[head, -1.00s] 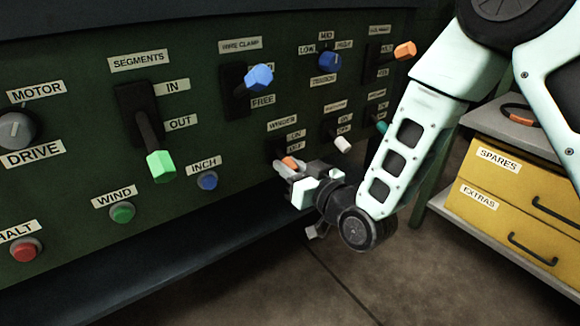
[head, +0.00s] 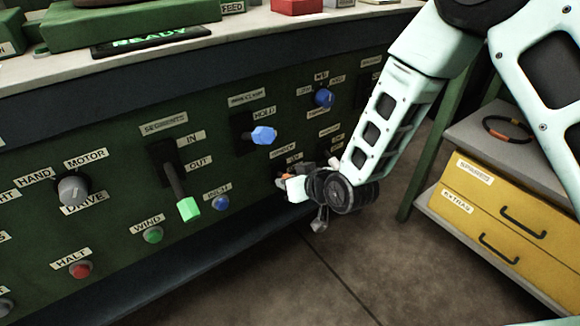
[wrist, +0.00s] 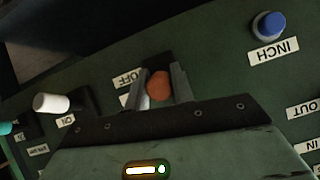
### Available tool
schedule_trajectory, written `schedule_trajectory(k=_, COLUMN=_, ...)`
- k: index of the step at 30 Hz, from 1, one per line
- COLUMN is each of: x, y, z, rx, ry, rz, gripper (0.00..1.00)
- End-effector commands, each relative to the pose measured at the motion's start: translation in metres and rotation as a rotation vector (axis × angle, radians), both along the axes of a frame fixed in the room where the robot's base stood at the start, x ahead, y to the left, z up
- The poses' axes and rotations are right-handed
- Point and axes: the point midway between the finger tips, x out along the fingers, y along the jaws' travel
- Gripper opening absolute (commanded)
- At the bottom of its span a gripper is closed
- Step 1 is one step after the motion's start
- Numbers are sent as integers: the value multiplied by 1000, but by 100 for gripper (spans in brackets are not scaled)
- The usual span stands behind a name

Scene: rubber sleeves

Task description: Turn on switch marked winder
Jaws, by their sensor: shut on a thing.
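The winder switch is a small lever with an orange tip (wrist: 159,86) on the dark green panel. In the head view the orange tip (head: 286,176) is mostly covered by my gripper (head: 283,182). The winder label above it is small and blurred there. In the wrist view, turned upside down, my gripper (wrist: 160,90) has one finger on each side of the orange tip and is shut on it. An OFF label (wrist: 127,79) shows beside the fingers. I cannot tell which way the lever is set.
A white-tipped switch (wrist: 50,103) stands close beside my gripper. The blue inch button (head: 221,203), a green-tipped segments lever (head: 188,208) and a blue-knobbed wire clamp lever (head: 264,135) are to the left. Yellow drawers (head: 490,210) stand at right.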

Motion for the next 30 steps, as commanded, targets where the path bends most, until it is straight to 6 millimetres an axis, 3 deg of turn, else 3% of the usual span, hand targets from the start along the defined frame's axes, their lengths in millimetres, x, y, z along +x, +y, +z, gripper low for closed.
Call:
schedule_trajectory(k=1, x=-1, y=0, z=8, rx=-16, ry=23, rz=2, gripper=1)
schedule_trajectory(k=26, x=0, y=1, z=5, rx=-82, ry=121, rz=2, gripper=1)
schedule_trajectory(k=27, x=1, y=1, z=6, rx=-82, ry=122, rz=1, gripper=32)
schedule_trajectory(k=29, x=1, y=1, z=6, rx=-82, ry=122, rz=1, gripper=46)
schedule_trajectory(k=30, x=1, y=1, z=6, rx=-81, ry=121, rz=1, gripper=46)
